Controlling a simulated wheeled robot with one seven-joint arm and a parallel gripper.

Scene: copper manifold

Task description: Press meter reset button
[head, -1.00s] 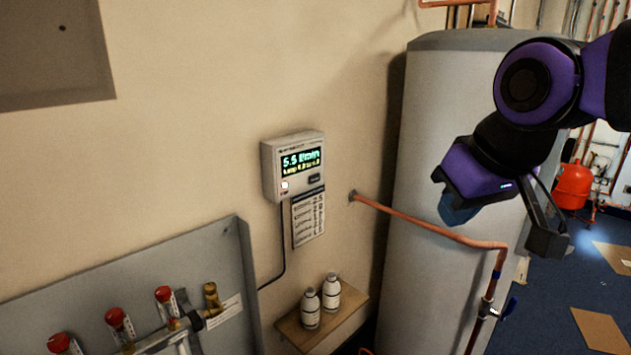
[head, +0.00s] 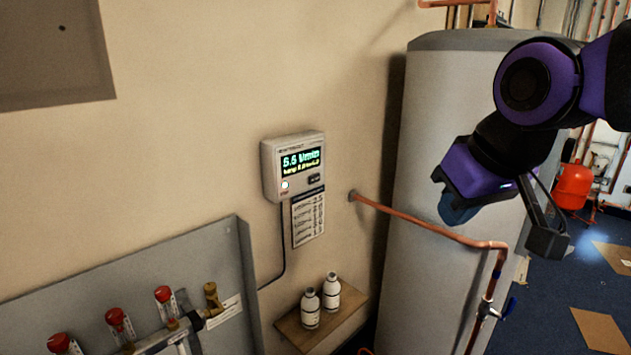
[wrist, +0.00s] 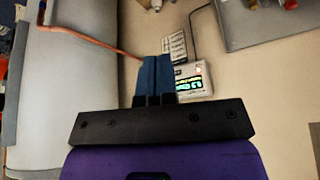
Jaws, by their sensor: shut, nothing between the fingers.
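The meter (head: 292,166) is a pale grey box on the beige wall with a lit green and yellow display (head: 302,161). Below the display are a small pale lit round button (head: 285,184) at the left and a dark button (head: 315,178) at the right. I cannot read which is the reset. My gripper (head: 458,212) is in the air to the right of the meter, in front of the grey tank, and not touching the meter. In the wrist view its blue fingers (wrist: 156,65) are together and empty, and the meter (wrist: 196,84) is partly hidden behind them.
A printed card (head: 308,217) hangs below the meter. A grey tank (head: 425,150) and a copper pipe (head: 425,222) are at the right. A shelf (head: 345,318) with two white bottles is below, and a manifold panel (head: 205,250) is lower left. The space before the meter is clear.

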